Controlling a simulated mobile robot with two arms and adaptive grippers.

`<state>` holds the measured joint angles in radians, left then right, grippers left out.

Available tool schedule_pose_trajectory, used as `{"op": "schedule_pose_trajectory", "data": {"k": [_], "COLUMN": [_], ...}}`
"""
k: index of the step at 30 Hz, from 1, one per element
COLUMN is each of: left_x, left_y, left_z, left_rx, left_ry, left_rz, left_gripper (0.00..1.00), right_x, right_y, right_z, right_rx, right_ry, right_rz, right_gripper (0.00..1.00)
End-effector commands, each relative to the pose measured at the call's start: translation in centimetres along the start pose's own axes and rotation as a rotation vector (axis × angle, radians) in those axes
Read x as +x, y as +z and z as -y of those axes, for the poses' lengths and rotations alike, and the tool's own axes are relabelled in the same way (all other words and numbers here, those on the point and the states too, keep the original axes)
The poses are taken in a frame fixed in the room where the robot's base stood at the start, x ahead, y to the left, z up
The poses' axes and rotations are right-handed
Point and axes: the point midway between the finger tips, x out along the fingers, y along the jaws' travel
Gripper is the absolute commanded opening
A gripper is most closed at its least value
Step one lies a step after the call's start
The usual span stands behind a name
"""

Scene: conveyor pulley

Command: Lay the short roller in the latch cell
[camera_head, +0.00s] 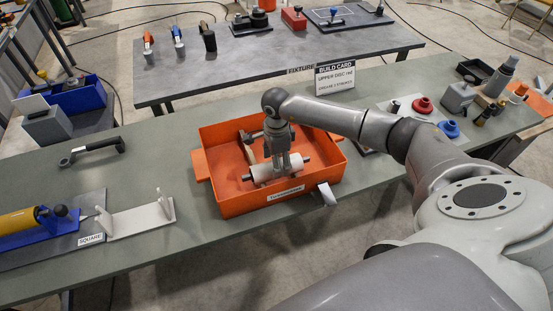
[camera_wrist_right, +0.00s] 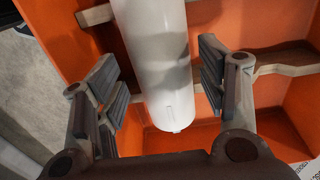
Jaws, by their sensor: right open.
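A white roller (camera_head: 263,173) with dark shaft ends lies in an orange crate (camera_head: 240,205), on notched rails (camera_wrist_right: 285,70) seen in the wrist view. I cannot tell from its look whether it is the short one. My right gripper (camera_head: 277,166) reaches down into the crate over the roller. In the wrist view its open fingers (camera_wrist_right: 163,82) stand on either side of the white roller (camera_wrist_right: 160,50), with gaps visible. I cannot make out which place is the latch cell. My left gripper is not in view.
A white bracket with two uprights (camera_head: 140,222) stands left, beside a "SQUARE" label (camera_head: 91,239) and a yellow roller (camera_head: 18,221) in a blue holder.

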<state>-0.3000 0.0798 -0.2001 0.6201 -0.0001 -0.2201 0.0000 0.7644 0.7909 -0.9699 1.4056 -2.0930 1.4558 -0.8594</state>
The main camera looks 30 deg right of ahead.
Motion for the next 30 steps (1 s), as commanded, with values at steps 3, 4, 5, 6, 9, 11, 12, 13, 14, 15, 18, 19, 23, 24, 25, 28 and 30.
{"op": "schedule_pose_trajectory", "data": {"k": [3, 4, 5, 6, 9, 11, 12, 13, 14, 15, 18, 19, 23, 24, 25, 28, 30], "left_x": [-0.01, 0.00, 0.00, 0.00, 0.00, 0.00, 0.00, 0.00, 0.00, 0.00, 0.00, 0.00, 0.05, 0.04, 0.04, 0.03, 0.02], "left_y": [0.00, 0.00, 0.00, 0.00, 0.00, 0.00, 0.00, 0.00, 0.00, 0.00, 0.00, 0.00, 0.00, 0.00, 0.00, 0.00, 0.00], "left_z": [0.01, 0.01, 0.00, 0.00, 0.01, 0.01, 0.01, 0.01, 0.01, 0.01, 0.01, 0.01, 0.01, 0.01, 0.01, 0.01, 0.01], "left_rx": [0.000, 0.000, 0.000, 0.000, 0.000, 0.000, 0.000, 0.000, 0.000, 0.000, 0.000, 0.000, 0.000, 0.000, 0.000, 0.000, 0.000], "left_ry": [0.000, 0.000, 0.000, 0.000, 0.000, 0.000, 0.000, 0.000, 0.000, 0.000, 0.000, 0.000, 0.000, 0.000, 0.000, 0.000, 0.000], "left_rz": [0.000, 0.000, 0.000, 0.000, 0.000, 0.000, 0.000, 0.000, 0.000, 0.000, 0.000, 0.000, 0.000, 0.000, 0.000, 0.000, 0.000], "left_gripper": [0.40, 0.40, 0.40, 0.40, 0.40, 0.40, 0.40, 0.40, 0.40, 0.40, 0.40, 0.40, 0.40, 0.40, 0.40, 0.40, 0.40], "right_x": [-0.02, -0.02, -0.02, -0.02, -0.02, -0.02, -0.01, -0.02, -0.01, -0.01, -0.01, -0.01, 0.31, 0.27, 0.24, 0.17, 0.09], "right_y": [-0.01, -0.01, -0.01, -0.01, -0.02, -0.01, -0.02, -0.02, -0.02, -0.02, -0.02, -0.02, -0.08, -0.07, -0.07, -0.04, -0.04], "right_z": [-0.01, 0.00, 0.00, 0.00, 0.00, 0.01, 0.01, 0.01, 0.01, 0.01, 0.01, 0.01, -0.21, -0.18, -0.16, -0.11, -0.08], "right_rx": [0.000, 0.000, 0.000, 0.000, 0.000, 0.000, 0.000, 0.000, 0.000, 0.000, 0.000, 0.000, 0.000, 0.000, 0.000, 0.000, 0.000], "right_ry": [0.000, 0.000, 0.000, 0.000, 0.000, 0.000, 0.000, 0.000, 0.000, 0.000, 0.000, 0.000, 0.005, 0.005, 0.004, 0.003, 0.002], "right_rz": [0.000, 0.000, 0.000, 0.000, 0.000, 0.000, 0.000, 0.000, 0.000, 0.000, 0.000, 0.000, -0.003, -0.003, -0.003, -0.002, -0.002], "right_gripper": [0.65, 0.65, 0.65, 0.65, 0.74, 0.82, 0.87, 0.90, 0.90, 0.90, 0.90, 0.90, 0.90, 0.90, 0.90, 0.90, 0.90]}}
